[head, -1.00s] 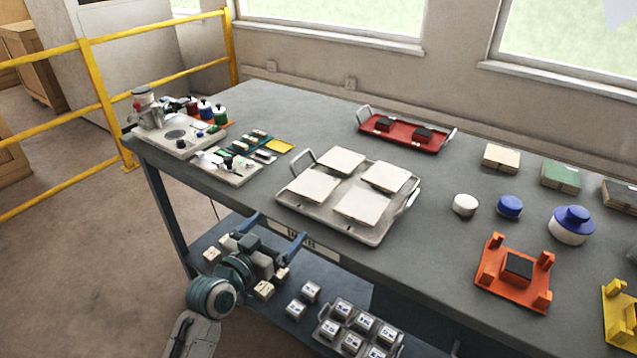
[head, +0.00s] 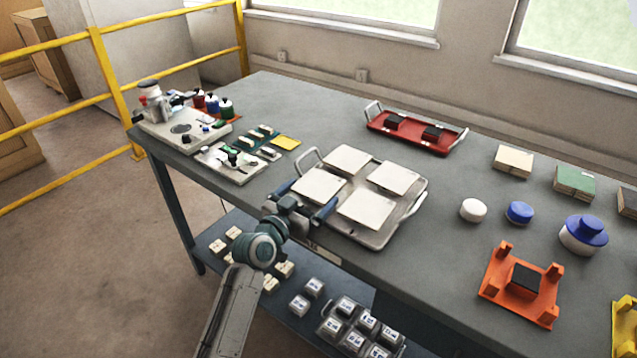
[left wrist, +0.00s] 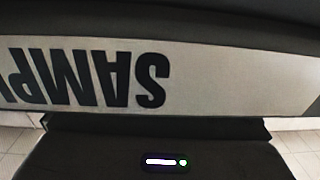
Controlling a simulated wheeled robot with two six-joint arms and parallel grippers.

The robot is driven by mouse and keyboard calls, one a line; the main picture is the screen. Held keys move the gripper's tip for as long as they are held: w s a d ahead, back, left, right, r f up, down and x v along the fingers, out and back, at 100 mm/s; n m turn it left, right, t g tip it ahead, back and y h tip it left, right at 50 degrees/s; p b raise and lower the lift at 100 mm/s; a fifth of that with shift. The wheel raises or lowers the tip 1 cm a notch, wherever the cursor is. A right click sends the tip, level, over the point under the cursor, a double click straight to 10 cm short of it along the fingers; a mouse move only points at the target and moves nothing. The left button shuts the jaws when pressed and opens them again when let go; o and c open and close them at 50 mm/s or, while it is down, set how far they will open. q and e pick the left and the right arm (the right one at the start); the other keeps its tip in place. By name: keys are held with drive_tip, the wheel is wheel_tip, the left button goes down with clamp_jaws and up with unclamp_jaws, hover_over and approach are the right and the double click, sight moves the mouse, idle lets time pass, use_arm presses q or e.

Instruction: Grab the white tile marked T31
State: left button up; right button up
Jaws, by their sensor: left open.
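Several square white tiles lie on a metal tray (head: 374,239) on the bench. One is at the near left (head: 318,186), one at the back (head: 347,160), one at the right (head: 395,177), one at the near right (head: 366,209). No marking can be read on them, so I cannot tell which is T31. My left gripper (head: 308,198) is open and empty at the tray's near left edge, its blue fingers spread beside the near left tile. The left wrist view shows only an upside-down label (left wrist: 90,78) reading "SAMP" and more, no tile. My right gripper is out of view.
A red tray (head: 412,137) with black blocks stands behind. An orange fixture (head: 520,284), a white and blue jar (head: 583,236) and small caps sit to the right. Instruments (head: 180,128) fill the left end. A lower shelf holds small labelled blocks (head: 314,287).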

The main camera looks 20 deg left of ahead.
use_arm(q)
drive_tip(key=shift+x, duration=0.85)
drive_tip(key=c, duration=0.8)
drive_tip(key=shift+r, duration=0.15)
